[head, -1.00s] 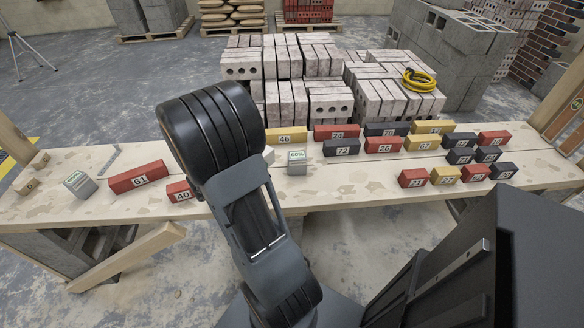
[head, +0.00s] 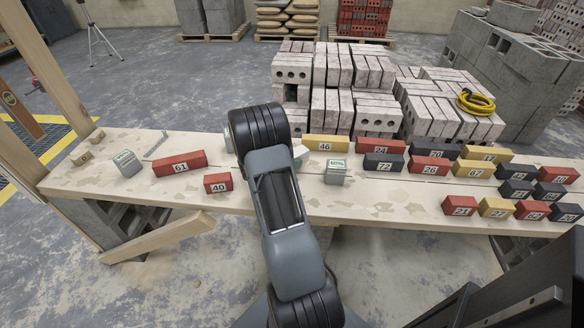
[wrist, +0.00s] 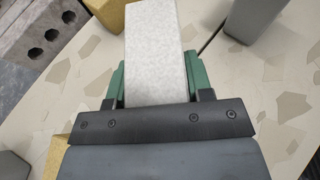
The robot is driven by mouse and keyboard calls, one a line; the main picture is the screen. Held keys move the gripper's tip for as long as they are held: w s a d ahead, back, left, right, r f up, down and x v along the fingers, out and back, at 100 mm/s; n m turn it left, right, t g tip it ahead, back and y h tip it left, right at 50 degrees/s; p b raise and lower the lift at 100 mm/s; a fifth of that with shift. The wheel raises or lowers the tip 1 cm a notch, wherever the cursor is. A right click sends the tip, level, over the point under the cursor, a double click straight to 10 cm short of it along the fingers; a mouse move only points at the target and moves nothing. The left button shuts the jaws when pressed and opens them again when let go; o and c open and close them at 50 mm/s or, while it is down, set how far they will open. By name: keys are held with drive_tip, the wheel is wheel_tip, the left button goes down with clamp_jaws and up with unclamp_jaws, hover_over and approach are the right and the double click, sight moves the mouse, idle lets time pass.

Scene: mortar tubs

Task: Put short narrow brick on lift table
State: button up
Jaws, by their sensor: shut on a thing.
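In the wrist view, my gripper (wrist: 154,76) has its green fingers on both sides of a pale grey brick (wrist: 155,38). It is shut on this brick, which points away between the fingers. The brick's near end is hidden by the gripper body. In the head view my arm covers the gripper and most of what it holds. A small pale piece (head: 300,152) shows just right of the arm; I cannot tell whether it is the held brick. I cannot make out a lift table in either view.
The plank bench (head: 400,200) carries red brick 61 (head: 180,163), red brick 40 (head: 218,183), yellow brick 46 (head: 326,143) and a labelled grey block (head: 335,174). Several numbered bricks crowd the right. Another labelled block (head: 126,163) stands left. Perforated bricks (head: 345,75) are stacked behind.

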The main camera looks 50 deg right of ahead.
drive_tip(key=shift+w+d+f, duration=0.15)
drive_tip(key=shift+f, duration=0.2)
drive_tip(key=shift+f+b, duration=0.35)
drive_tip(key=shift+f, duration=1)
drive_tip(key=shift+f, duration=0.15)
drive_tip(key=o, duration=0.7)
drive_tip(key=shift+f, duration=0.1)
drive_tip(key=o, duration=0.5)
